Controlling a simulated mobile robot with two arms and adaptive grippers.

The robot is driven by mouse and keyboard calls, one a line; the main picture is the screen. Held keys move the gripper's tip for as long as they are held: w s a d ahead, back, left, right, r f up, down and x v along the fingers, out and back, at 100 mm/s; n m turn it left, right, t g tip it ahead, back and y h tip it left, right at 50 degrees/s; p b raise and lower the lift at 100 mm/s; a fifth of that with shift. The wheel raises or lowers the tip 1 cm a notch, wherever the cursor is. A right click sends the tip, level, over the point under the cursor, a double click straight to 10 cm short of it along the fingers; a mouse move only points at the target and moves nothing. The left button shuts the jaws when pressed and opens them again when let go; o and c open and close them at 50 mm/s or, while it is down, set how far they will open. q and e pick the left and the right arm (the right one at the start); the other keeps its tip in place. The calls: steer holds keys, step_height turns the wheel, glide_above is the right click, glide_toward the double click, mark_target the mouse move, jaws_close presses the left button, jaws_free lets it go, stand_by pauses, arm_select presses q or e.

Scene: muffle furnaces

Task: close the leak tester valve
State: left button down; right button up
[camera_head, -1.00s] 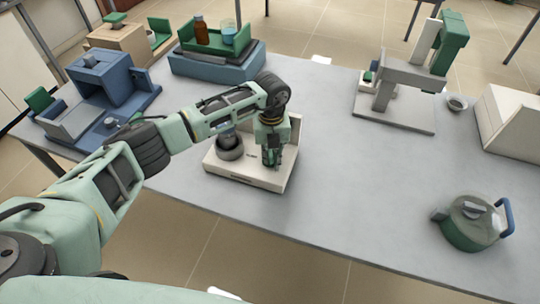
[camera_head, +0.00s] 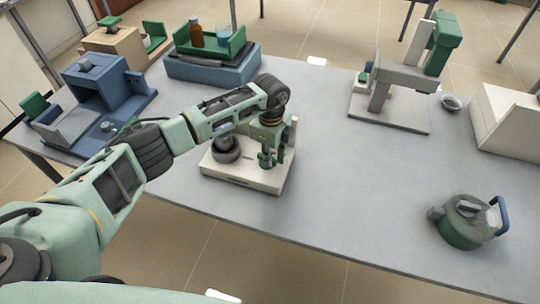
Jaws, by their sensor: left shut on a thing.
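The leak tester appears to be the cream, low box (camera_head: 240,178) near the middle of the table, with a dark round part (camera_head: 227,152) on its left side. My left arm reaches in from the left above it. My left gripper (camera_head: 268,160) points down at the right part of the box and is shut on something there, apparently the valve. The fingers and wrist hide the valve, so its position cannot be told. My right gripper is not in view.
A blue furnace-like unit (camera_head: 97,82) stands at the left. A blue stand (camera_head: 213,69) bears a green tray with a brown bottle (camera_head: 196,33). A grey and green press (camera_head: 395,82) is at the back right, a green kettle-like pot (camera_head: 466,222) at front right. The centre right is clear.

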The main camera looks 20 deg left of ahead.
arm_select(q)
steer(key=shift+w+n, duration=0.2)
steer(key=shift+n, duration=0.9)
steer(key=c, duration=1.8)
jaws_free()
step_height(320, 180, up, 12)
